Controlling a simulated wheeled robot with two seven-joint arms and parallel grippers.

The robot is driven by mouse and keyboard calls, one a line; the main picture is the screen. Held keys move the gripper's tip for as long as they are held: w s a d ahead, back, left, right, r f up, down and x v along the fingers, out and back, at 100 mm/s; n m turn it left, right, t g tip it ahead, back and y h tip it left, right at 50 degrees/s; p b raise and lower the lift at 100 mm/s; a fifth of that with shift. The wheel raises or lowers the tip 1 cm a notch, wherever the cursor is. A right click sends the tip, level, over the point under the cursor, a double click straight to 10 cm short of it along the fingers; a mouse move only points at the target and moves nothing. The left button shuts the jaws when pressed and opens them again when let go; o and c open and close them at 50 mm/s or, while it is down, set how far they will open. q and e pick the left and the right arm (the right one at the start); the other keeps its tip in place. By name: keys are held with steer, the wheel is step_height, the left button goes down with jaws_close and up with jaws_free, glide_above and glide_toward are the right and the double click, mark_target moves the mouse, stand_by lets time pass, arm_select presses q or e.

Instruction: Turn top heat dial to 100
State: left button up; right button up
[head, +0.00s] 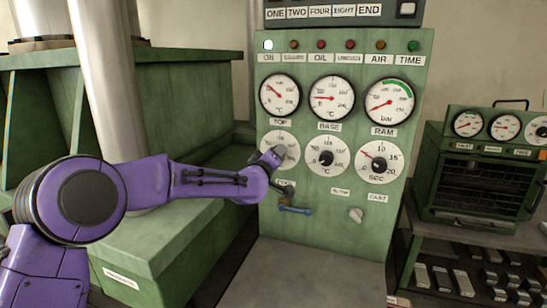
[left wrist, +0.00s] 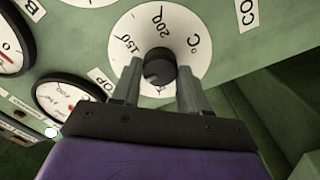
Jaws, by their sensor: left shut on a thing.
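The top heat dial (head: 289,143) is a white round scale plate on the green panel, below the gauge labelled TOP. In the left wrist view its black knob (left wrist: 160,64) sits between my two fingers, with 150, 200 and °C showing on the scale plate (left wrist: 198,45). My left gripper (head: 276,154) reaches in from the left and is shut on this knob. The gripper covers much of the dial in the head view. I cannot read the knob's setting. My right gripper is not in view.
The base dial (head: 326,158) and the seconds dial (head: 380,161) are to the right. Three gauges are above, including the TOP gauge (head: 279,96). A blue-handled lever (head: 295,210) is just below my gripper. A small green oven (head: 480,185) stands at the right.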

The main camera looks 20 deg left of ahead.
arm_select(q)
steer(key=o, duration=1.1)
steer(key=shift+c, duration=0.2)
steer(key=shift+s, duration=0.1)
steer(key=s+b, duration=0.4)
steer(key=s, duration=0.6)
steer(key=shift+s+a, duration=0.15)
steer(key=shift+a, duration=0.05)
